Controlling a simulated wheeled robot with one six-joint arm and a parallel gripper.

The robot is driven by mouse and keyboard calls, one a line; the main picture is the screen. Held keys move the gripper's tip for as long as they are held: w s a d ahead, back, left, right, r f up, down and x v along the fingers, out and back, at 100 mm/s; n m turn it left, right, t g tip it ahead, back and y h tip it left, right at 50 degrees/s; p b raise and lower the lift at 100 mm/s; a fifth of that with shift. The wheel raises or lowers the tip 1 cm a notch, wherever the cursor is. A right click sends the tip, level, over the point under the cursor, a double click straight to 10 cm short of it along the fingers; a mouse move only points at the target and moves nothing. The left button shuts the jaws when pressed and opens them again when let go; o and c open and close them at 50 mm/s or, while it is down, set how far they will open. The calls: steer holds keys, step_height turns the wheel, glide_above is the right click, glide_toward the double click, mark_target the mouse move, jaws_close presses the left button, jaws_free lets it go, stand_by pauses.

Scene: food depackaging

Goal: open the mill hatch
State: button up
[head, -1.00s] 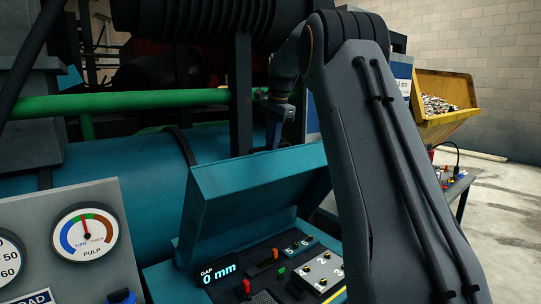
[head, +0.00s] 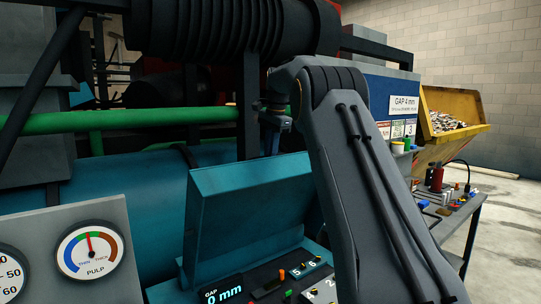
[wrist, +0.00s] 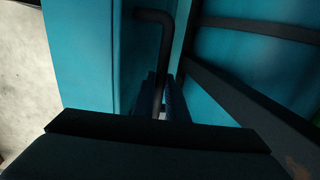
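In the wrist view a dark bent bar handle (wrist: 164,50) runs down in front of a teal panel (wrist: 85,60), which seems to be the mill hatch. The two dark fingers of my gripper (wrist: 161,95) stand close on either side of the bar, with no clear gap visible, so they look shut on it. The picture is dark there, and the bar's lower end is hidden. In the head view my gripper (head: 272,138) is small, beyond my arm, beside a dark upright post. The hatch cannot be made out clearly in that view.
A control box with a raised teal lid (head: 245,215) and a "0 mm" gap display (head: 222,292) stands in front. A pulp gauge (head: 90,250) is at left. A green pipe (head: 120,120) crosses behind. A side table (head: 468,222) and yellow hopper (head: 455,140) stand right, near open floor.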

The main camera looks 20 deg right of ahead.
steer(key=o, duration=0.4)
steer(key=shift+w+f, duration=0.15)
steer(key=shift+f, duration=0.15)
step_height(320, 180, up, 8)
steer(key=s+b, duration=0.1)
steer(key=shift+s+d, duration=0.2)
steer(key=shift+s, duration=0.15)
